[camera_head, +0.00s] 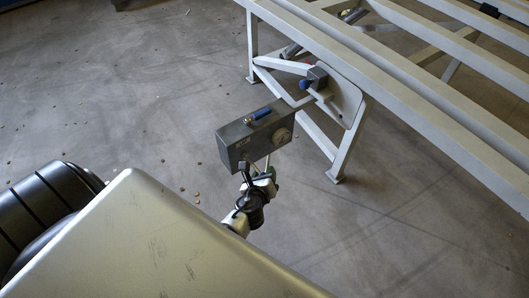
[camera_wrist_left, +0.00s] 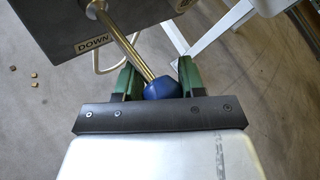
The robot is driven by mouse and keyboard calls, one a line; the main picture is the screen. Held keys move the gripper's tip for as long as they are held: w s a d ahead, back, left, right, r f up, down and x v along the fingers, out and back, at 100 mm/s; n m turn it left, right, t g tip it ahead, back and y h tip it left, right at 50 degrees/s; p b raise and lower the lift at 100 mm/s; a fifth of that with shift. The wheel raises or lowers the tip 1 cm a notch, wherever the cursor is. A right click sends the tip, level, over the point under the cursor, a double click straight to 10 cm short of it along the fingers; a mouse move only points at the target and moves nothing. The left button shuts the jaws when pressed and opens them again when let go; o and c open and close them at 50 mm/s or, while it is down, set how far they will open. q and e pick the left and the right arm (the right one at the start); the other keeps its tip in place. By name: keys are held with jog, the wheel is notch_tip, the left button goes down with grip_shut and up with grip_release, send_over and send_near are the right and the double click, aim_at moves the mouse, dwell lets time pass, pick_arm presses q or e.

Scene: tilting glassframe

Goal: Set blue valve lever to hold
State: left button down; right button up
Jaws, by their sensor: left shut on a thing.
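The blue valve lever shows in the left wrist view as a brass rod ending in a blue knob (camera_wrist_left: 161,88). The rod slants up and left to a dark grey valve box (camera_wrist_left: 62,22) with a "DOWN" label (camera_wrist_left: 94,45) beside it. My left gripper (camera_wrist_left: 158,78) is shut on the lever, its green fingers on either side of the knob end. In the head view the left gripper (camera_head: 259,180) is just below the valve box (camera_head: 238,142), and the fingers hide the knob. My right gripper is not in view.
The box carries a round gauge (camera_head: 282,136) and a small blue-and-brass part (camera_head: 258,114) on top. A pale metal frame (camera_head: 400,85) with legs stands behind and to the right, with another blue knob (camera_head: 305,85). Bare concrete floor (camera_head: 130,90) lies left; small bits are scattered there.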

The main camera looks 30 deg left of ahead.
pick_arm(q)
jog(key=shift+w+r, duration=0.25)
jog(key=shift+r, duration=0.1)
jog(key=c, duration=0.9)
grip_release()
jog(key=shift+c, duration=0.2)
jog(key=shift+o, duration=1)
jog(key=shift+s+f, duration=0.1)
jog(key=shift+f, duration=0.05)
jog(key=shift+s, duration=0.15)
